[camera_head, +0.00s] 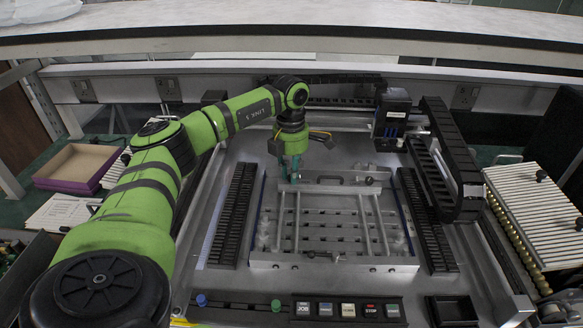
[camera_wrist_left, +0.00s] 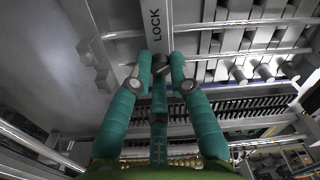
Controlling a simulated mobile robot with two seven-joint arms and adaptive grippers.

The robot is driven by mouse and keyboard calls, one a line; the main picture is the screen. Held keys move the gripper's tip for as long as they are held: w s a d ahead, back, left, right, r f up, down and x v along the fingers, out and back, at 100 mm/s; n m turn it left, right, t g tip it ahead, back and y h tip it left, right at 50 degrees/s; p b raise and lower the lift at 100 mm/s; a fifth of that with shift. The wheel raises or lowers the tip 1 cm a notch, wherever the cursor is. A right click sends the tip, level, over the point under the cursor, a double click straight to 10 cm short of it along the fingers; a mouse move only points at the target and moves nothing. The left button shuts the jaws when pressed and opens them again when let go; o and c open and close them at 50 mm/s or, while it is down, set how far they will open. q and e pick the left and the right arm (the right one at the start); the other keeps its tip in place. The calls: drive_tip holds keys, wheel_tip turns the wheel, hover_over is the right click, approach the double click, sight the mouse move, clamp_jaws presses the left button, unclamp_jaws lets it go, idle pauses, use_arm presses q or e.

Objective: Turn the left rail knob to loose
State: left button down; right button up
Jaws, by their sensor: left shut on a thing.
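My left gripper (camera_head: 293,178) reaches down at the back left corner of the metal rail frame (camera_head: 335,262). In the left wrist view its teal fingers (camera_wrist_left: 160,80) are shut on a small dark knob (camera_wrist_left: 160,64), one fingertip on each side. The knob sits at the near end of a grey bar (camera_wrist_left: 156,12) marked LOCK. The fingers hide part of the knob, and its turn angle cannot be read. In the head view the gripper covers this knob. Another dark knob (camera_head: 369,180) shows at the frame's back right. My right gripper is not in view.
Black slotted racks stand left (camera_head: 234,215) and right (camera_head: 427,220) of the frame. A black gantry (camera_head: 447,165) rises at the right. A button panel (camera_head: 347,309) lies in front. A dark handle (camera_head: 330,179) is on the frame's back bar, right of the gripper.

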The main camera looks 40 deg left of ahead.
use_arm(q)
drive_tip(key=n+p, duration=0.1)
drive_tip(key=n, duration=0.5)
drive_tip(key=shift+n, duration=0.3)
drive_tip(key=n+p, duration=0.1)
drive_tip(key=n, duration=0.4)
idle(0.4)
drive_tip(key=c, duration=1.1)
unclamp_jaws()
drive_tip(key=shift+c, duration=0.2)
drive_tip(key=shift+r, duration=0.15)
wheel_tip(320, 180, up, 12)
drive_tip(key=shift+s+a, duration=0.15)
